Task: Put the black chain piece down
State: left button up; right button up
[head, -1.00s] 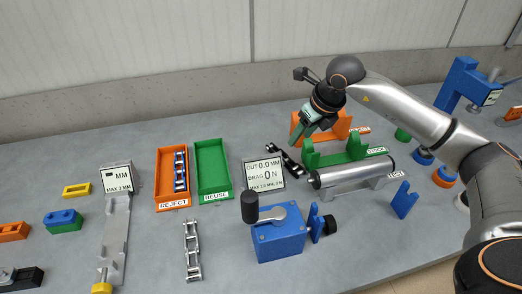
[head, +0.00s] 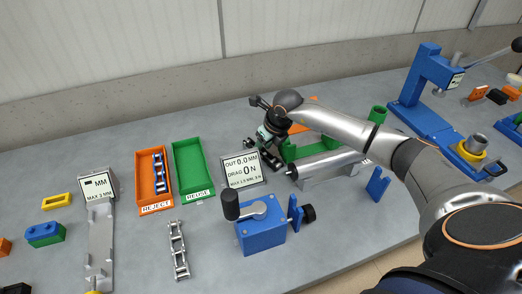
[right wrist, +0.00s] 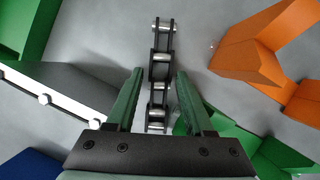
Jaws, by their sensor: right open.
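The black chain piece (right wrist: 161,45) has dark side plates and silver rollers. In the right wrist view it lies on the grey table and runs lengthwise between the two green fingers of my right gripper (right wrist: 159,72). The fingers are open, one on each side of the chain, with gaps visible. In the head view my right gripper (head: 265,138) is low over the chain, beside the display panel, and hides much of it. My left gripper is not in view.
A display panel (head: 241,168) stands left of the gripper. A green stand (head: 320,146) and a grey roller (head: 325,163) are close on the right, with an orange stand (right wrist: 250,62) nearby. Reject (head: 144,182) and reuse (head: 186,182) trays lie further left, with a silver chain (head: 178,250) in front.

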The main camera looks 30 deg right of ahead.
jog(key=shift+w+f, duration=0.1)
jog(key=shift+f, duration=0.2)
jog(key=shift+c, duration=0.3)
grip_shut()
